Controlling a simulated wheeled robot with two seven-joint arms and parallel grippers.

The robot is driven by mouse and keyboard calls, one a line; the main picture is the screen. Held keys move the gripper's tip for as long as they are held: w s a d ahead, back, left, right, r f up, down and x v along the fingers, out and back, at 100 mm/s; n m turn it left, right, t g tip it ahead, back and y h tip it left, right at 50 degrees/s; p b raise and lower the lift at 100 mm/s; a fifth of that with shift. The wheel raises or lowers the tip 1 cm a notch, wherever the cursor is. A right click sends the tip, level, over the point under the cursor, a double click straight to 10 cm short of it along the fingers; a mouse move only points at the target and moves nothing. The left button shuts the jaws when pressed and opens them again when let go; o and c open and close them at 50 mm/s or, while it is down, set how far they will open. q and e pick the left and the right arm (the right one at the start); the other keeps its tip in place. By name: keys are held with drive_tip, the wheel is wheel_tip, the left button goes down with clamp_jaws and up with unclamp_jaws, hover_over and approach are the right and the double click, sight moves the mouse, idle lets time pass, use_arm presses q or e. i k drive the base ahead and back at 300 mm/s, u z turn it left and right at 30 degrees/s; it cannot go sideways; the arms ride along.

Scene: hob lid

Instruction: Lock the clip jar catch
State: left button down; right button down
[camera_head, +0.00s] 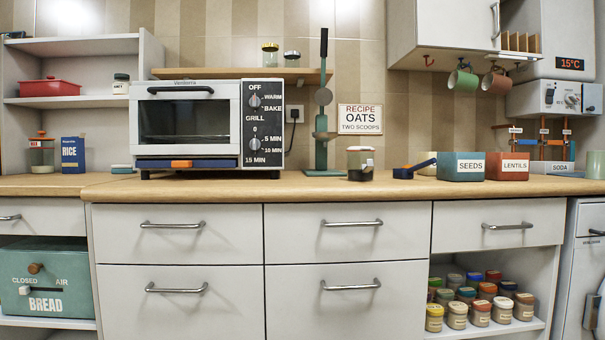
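A small clear jar (360,164), which looks like the clip jar, stands upright on the wooden worktop (320,189) right of centre. Neither of my grippers is in view, and nothing touches the jar.
A green lever press (322,140) stands left of the jar, beside the toaster oven (190,125). Right of the jar are a blue scoop-like object (414,166), a seeds box (461,167) and a lentils box (507,167). The worktop's front edge is clear.

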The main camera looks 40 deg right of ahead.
sight(366, 168)
drive_tip(key=u, duration=0.05)
drive_tip(key=i, duration=0.95)
drive_tip(key=z, duration=1.05)
drive_tip(key=i, duration=0.4)
drive_tip(key=z, duration=0.4)
